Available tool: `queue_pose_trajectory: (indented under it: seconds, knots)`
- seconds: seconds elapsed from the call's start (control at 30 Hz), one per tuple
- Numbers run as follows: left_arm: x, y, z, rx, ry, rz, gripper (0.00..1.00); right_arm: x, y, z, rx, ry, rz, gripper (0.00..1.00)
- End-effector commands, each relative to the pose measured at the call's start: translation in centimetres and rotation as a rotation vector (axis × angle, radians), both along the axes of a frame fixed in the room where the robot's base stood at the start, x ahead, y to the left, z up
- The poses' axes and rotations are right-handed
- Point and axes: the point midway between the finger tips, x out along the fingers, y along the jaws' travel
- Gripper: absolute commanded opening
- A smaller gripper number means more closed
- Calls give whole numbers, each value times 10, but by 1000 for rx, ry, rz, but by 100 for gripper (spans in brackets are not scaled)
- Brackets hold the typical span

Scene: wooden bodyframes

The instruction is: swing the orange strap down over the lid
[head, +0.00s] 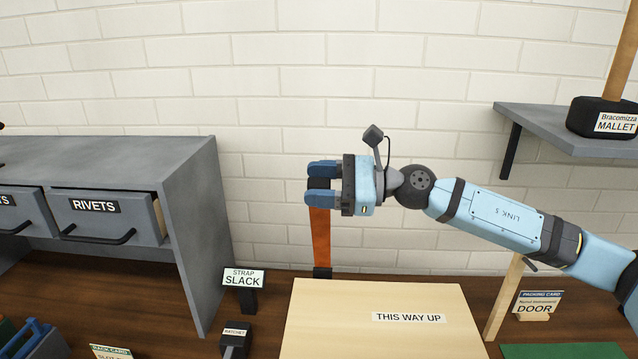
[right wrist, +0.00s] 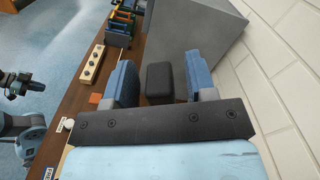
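The orange strap (head: 321,240) stands upright behind the pale wooden lid (head: 345,338), rising from a dark mount at its foot. The lid lies flat with a "THIS WAY UP" label. My right gripper (head: 322,184) reaches in from the right at the strap's top, its blue fingers either side of the strap's black end. In the right wrist view the black end (right wrist: 160,82) sits between the open fingers, with a gap on each side. My left gripper is absent from the head view. Dark and blue parts of mine show at the right wrist view's left edge, too unclear to read.
A grey cabinet (head: 190,190) with a RIVETS drawer (head: 105,215) stands left. A STRAP SLACK sign (head: 244,279) and a RATCHET block (head: 236,340) stand left of the lid. A shelf (head: 560,128) with a mallet (head: 600,118) is at right. The white brick wall is close behind.

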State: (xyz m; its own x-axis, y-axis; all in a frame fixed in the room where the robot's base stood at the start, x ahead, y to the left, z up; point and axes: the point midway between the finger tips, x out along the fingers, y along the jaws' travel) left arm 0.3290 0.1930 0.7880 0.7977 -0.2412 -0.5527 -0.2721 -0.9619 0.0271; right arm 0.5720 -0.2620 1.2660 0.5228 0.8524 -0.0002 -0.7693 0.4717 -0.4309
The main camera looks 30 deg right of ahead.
Motion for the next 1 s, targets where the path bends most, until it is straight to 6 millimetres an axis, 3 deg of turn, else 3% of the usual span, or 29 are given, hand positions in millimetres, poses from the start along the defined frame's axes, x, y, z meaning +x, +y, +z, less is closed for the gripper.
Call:
queue_pose_trajectory:
  seconds: [0.27, 0.7, 1.0]
  knots:
    - [0, 0, -7, -2, 4, 1, 0, -4, -8, -3, 0, 1, -3, 51]
    - [2, -4, -37, -28, 36, 15, 0, -42, -70, -7, -2, 4, -2, 51]
    - [6, -7, -46, -51, 45, 29, 0, -60, -99, -5, 0, 4, -1, 51]
